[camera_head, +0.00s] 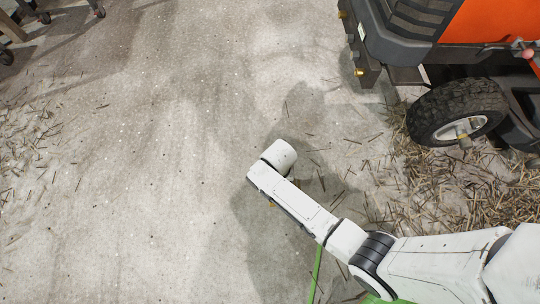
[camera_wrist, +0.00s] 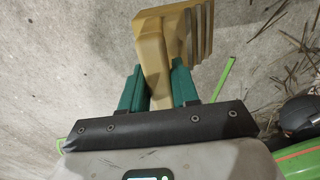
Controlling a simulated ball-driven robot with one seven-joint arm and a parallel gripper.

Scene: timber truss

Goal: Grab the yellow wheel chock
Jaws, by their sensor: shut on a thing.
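The yellow wheel chock (camera_wrist: 165,38) shows in the wrist view at the top middle, with a ribbed face on its right side. My gripper (camera_wrist: 157,84) has green fingers, one on each side of the chock's narrow lower part. It is shut on that part. In the head view my white arm reaches out over the floor, and its own links hide the gripper. The chock cannot be made out clearly in that view.
An orange vehicle (camera_head: 488,20) with a black tyre (camera_head: 457,112) stands at the upper right. Straw (camera_head: 455,185) lies around the tyre and at the left edge. Wheeled legs show at the upper left.

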